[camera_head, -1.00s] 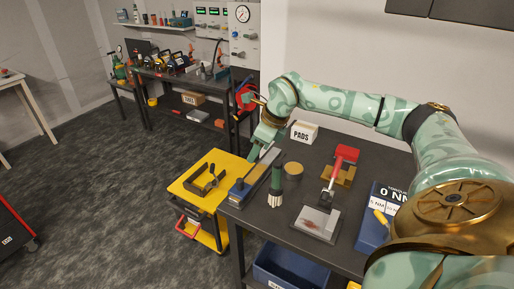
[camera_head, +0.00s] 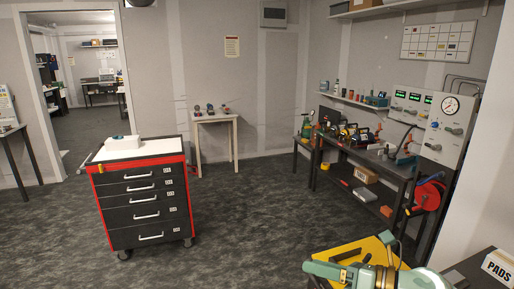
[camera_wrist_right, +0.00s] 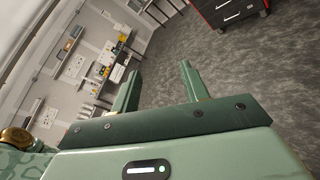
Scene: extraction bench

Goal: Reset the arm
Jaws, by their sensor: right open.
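My right gripper (camera_head: 320,269) shows at the bottom right of the head view, in front of the yellow cart top (camera_head: 352,249). In the right wrist view its two green fingers (camera_wrist_right: 158,82) stand apart with nothing between them; floor and a far bench show beyond. My right arm's gold and green links fill the bottom edge of the head view beside it. My left gripper is in neither view.
A red and black drawer cabinet (camera_head: 146,206) stands at left on open carpet. A dark bench (camera_head: 372,160) with tools and a red reel (camera_head: 428,192) stand at right. A PADS box (camera_head: 498,267) sits on a dark table at the bottom right corner.

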